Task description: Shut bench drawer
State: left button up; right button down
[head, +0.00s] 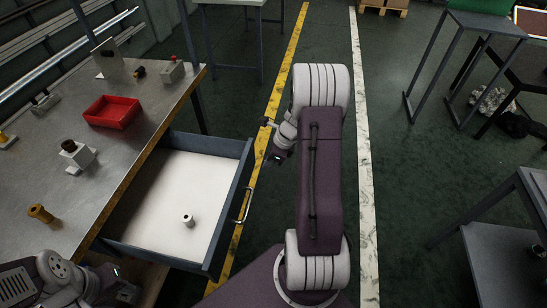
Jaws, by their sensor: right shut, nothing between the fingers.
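The bench drawer (239,190) stands pulled well out from under the metal-topped bench (95,190). It has dark grey-blue walls and a pale floor, and a small white cylinder with a dark hole (188,220) stands inside it. A metal bar handle (244,206) is on its front face. My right gripper (275,148) is shut and empty, beyond the far front corner of the drawer and apart from the handle. My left gripper (122,286) is at the bottom left, by the near side of the drawer; its fingers are too dark to make out.
On the bench are a red tray (112,111), a brass-coloured piece (41,213), and several small blocks and fittings. Yellow (283,75) and white (360,120) floor lines run past the drawer. Grey tables (500,225) stand at the right. The green floor between is clear.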

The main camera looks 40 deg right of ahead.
jog(key=w+a, duration=0.2)
jog(key=w, duration=0.1)
jog(key=shift+a+r, duration=0.15)
jog(key=shift+a, duration=0.1)
